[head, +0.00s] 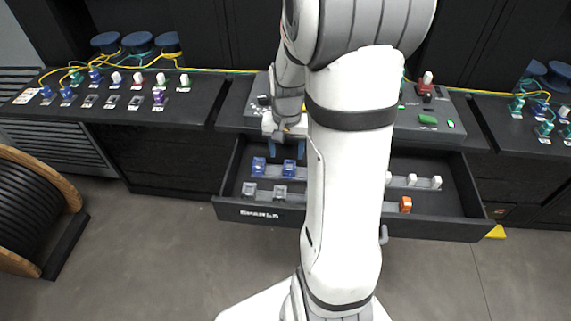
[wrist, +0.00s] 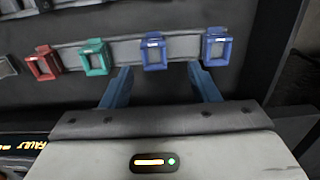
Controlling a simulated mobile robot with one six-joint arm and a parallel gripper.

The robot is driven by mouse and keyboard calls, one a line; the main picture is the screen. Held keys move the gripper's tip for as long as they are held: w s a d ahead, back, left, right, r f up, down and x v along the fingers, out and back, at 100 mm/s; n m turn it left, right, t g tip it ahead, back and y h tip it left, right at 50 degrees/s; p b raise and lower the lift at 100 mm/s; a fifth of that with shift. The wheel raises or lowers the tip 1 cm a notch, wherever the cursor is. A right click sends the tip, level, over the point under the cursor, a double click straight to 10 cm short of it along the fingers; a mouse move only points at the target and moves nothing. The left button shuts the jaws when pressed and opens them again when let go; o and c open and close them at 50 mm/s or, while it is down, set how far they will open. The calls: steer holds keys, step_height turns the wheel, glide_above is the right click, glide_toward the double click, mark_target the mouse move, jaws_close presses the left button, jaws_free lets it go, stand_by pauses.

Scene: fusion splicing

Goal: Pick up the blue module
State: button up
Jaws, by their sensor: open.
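Two blue modules stand in a row on a grey strip in the open drawer: one (head: 259,166) on the left, one (head: 290,167) to its right. The wrist view shows two blue modules, one (wrist: 154,54) near the middle and one (wrist: 217,46) at right. My gripper (head: 287,150) is above the drawer's back part, its blue fingers apart and empty. In the wrist view my gripper (wrist: 161,86) has the middle blue module in line with the gap between its fingers; the other blue module is beyond the right finger. I cannot tell the remaining height.
A teal module (wrist: 96,57) and a red module (wrist: 43,63) share that strip. Grey modules (head: 249,189) sit nearer the drawer front (head: 262,214). White modules (head: 412,180) and an orange one (head: 405,204) are at right. My arm hides the drawer's middle.

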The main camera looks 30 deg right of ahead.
mark_target(289, 167)
steer(key=f, duration=0.5)
steer(key=shift+s+d+f, duration=0.2)
steer(key=shift+d+f, duration=0.1)
steer(key=shift+f, duration=0.05)
steer(key=c, duration=0.9)
